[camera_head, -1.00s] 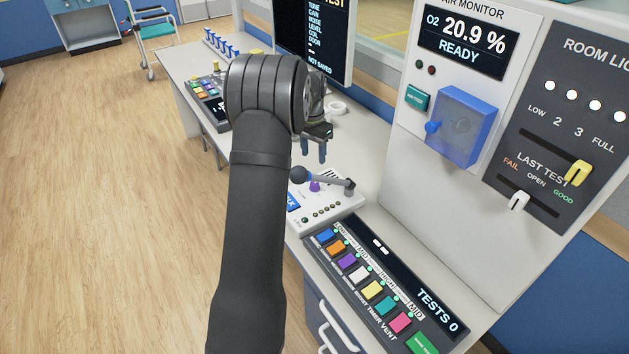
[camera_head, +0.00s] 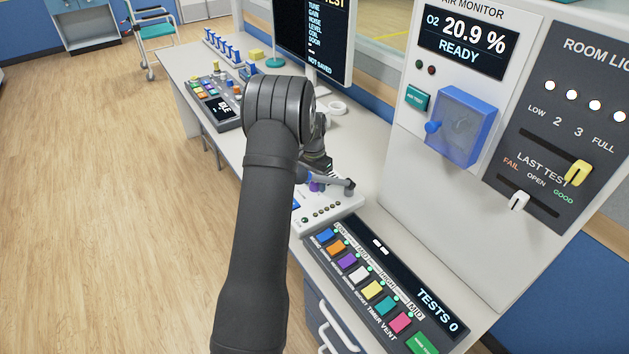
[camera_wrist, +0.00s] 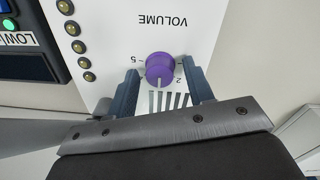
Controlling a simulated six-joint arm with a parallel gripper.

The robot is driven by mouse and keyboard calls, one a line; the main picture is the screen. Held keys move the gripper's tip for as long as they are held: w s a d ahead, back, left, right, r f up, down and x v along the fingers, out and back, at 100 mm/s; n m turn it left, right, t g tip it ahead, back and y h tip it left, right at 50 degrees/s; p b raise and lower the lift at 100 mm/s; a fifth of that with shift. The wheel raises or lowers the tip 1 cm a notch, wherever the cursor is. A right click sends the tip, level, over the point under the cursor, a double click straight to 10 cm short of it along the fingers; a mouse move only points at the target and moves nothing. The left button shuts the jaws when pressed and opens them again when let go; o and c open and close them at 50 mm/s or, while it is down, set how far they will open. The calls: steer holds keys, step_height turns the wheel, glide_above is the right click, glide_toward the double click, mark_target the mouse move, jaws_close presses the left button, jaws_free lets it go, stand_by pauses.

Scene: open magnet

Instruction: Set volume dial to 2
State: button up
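The volume dial (camera_wrist: 160,68) is a purple round knob on a white panel in the wrist view, with the word VOLUME upside down above it. A pale mark on it points toward the picture's bottom. A 5 shows at its left and a 2 at its lower right. My gripper (camera_wrist: 164,88) is open, its two blue-grey fingers on either side of the dial with visible gaps. In the head view the dial (camera_head: 315,187) is partly hidden under my gripper (camera_head: 318,172), whose fingertips are hard to make out there.
A keypad with colored buttons (camera_head: 360,275) lies nearer. The air monitor cabinet (camera_head: 400,190) rises at right. A monitor (camera_head: 313,40) stands behind.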

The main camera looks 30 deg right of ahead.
steer(key=c, duration=0.8)
steer(key=shift+n, duration=2.9)
steer(key=o, duration=0.9)
steer(key=shift+o, duration=0.2)
